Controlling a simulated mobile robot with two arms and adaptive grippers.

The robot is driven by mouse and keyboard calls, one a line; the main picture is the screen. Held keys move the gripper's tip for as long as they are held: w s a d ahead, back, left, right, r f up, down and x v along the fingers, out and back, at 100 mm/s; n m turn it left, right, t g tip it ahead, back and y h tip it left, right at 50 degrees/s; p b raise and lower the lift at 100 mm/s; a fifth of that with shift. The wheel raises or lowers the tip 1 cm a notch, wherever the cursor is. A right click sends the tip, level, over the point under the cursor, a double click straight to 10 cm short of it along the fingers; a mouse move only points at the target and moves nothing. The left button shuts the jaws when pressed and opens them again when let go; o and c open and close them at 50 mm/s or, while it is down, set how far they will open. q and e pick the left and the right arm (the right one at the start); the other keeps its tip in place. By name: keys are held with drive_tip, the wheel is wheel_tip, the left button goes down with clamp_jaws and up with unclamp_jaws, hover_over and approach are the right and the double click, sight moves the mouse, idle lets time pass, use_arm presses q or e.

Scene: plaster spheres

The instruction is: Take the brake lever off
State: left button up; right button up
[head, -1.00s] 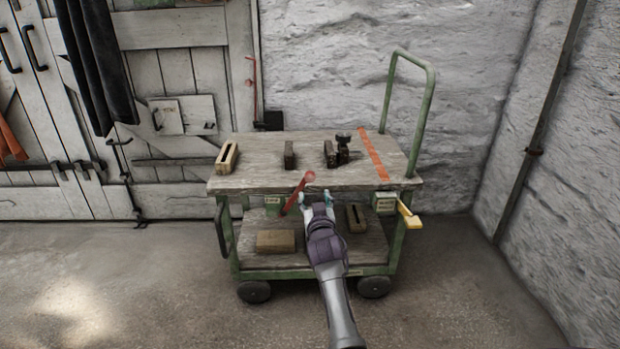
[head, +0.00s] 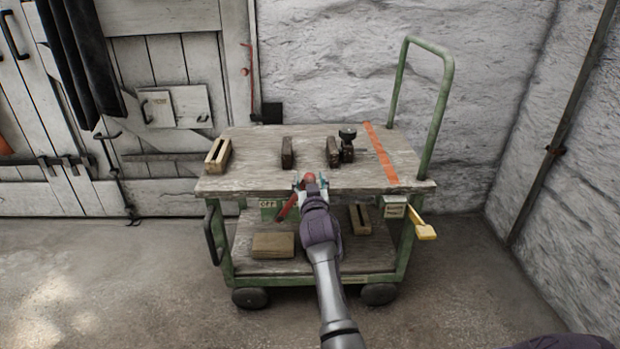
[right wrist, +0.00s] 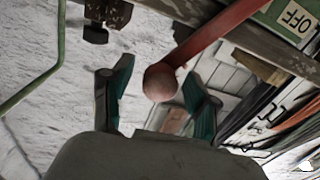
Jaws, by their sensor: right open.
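The brake lever (head: 286,209) is a red bar with a round red knob on its upper end, at the front of a green-framed cart. It slants up to the right, beside a label reading OFF (head: 267,204). My right gripper (head: 311,181) is open at the knob. In the right wrist view the knob (right wrist: 160,82) appears between the two spread teal fingers, with a gap on each side; its depth between them is hard to judge. The red bar (right wrist: 225,28) runs to the upper right there. My left gripper is not in view.
The cart's wooden top (head: 255,180) carries several small blocks and a dark part (head: 347,147). A yellow handle (head: 424,230) sticks out at the cart's right front, beside another label (head: 393,211). Blocks lie on the lower shelf. A green push handle (head: 440,110) rises at the right.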

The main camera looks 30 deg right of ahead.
drive_tip(key=shift+w, duration=0.1)
drive_tip(key=shift+r, duration=0.1)
drive_tip(key=shift+c, duration=0.2)
clamp_jaws()
